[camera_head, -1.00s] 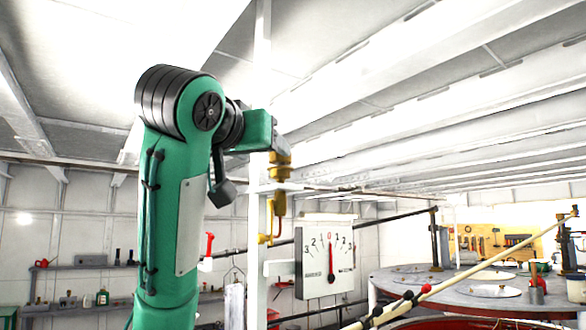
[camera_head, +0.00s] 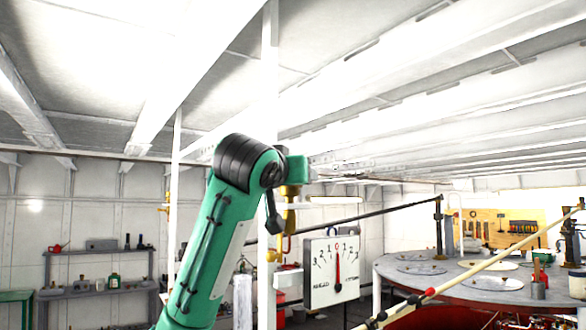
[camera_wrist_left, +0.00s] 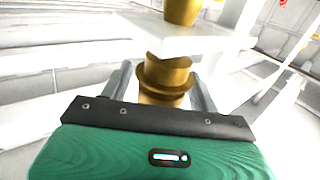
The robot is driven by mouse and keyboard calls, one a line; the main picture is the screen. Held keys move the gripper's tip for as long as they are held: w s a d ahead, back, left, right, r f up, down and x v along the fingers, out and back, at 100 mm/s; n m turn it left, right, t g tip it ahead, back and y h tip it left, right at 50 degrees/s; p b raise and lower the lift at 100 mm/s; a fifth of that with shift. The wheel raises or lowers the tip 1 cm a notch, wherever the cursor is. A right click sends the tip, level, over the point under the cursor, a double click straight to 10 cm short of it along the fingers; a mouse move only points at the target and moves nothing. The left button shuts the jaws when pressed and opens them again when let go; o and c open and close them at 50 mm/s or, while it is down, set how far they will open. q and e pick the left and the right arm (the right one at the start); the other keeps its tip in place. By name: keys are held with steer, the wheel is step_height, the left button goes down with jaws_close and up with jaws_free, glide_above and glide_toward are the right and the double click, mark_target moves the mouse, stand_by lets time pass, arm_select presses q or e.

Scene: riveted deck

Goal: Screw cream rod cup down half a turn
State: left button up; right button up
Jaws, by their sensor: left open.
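A brass cup (camera_wrist_left: 165,78) with a wide collar stands between the two grey fingers of my left gripper (camera_wrist_left: 163,90) in the left wrist view. The fingers are open, one on each side of it; I cannot tell whether either touches. A white bracket (camera_wrist_left: 190,45) crosses just beyond the cup. In the head view my green left arm reaches to the brass fitting (camera_head: 291,195) at the white post; the fingers are hard to make out there. A long cream rod (camera_head: 480,265) with red and black joints slopes across the right. My right gripper is out of view.
A white dial (camera_head: 332,270) with a red pointer hangs right of the post (camera_head: 268,110). A round grey-topped tank (camera_head: 465,280) stands at the right. Shelves (camera_head: 95,255) line the left wall. Ceiling beams run overhead.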

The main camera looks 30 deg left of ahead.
arm_select(q)
steer(key=shift+w+a+f, duration=0.15)
steer(key=shift+w, duration=0.2)
steer(key=shift+s, duration=0.15)
steer(key=c, duration=0.9)
steer(key=shift+c, duration=0.4)
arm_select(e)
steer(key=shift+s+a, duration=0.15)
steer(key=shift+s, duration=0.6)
arm_select(q)
steer(key=shift+h, duration=0.3)
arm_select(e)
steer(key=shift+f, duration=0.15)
